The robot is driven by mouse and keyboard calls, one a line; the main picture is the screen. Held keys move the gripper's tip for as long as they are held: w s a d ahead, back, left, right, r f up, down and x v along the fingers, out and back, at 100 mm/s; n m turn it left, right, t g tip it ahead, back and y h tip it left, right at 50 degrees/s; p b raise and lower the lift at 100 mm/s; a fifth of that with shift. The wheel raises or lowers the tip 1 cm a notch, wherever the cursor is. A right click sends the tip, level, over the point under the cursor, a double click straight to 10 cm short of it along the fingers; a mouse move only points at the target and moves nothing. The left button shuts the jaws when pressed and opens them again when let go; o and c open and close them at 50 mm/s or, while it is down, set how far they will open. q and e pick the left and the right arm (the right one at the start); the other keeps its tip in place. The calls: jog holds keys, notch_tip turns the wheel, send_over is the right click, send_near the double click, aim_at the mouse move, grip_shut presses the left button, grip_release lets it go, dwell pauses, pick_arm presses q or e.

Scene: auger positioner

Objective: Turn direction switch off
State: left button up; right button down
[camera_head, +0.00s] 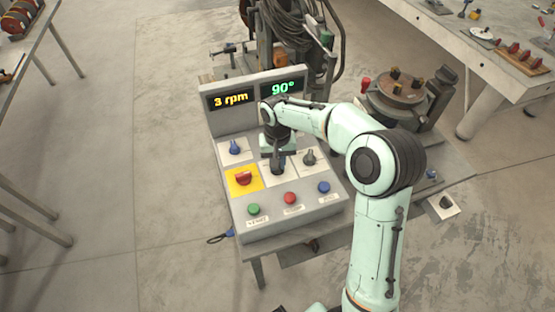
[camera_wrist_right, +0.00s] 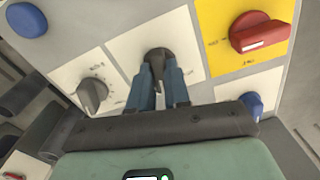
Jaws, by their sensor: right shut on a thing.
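The control panel (camera_head: 240,213) carries several rotary knobs on white label plates. My right gripper (camera_head: 278,165) reaches down onto the dark middle knob, between the red knob (camera_head: 243,178) on its yellow plate and a grey knob (camera_head: 309,157). In the right wrist view the blue fingers of my right gripper (camera_wrist_right: 160,88) are closed around the dark middle knob (camera_wrist_right: 155,55), whose top shows between them. The lettering is too small to tell which knob is the direction switch. My left gripper is not in view.
The panel's displays (camera_head: 232,98) read "3 rpm" and "90°". A blue knob (camera_head: 235,147) sits above the red one. Green (camera_head: 254,209), red (camera_head: 290,198) and blue (camera_head: 323,187) buttons line the front. A round positioner table (camera_head: 396,92) stands behind my right arm.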

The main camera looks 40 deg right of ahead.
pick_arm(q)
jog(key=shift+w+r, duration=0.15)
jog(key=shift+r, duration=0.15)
pick_arm(e)
jog(key=shift+n, duration=1.1)
jog(key=c, duration=1.1)
grip_release()
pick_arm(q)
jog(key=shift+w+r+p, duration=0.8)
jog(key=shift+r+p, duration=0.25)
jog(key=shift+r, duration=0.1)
pick_arm(e)
notch_tip(320, 180, up, 13)
jog(key=shift+r, duration=0.2)
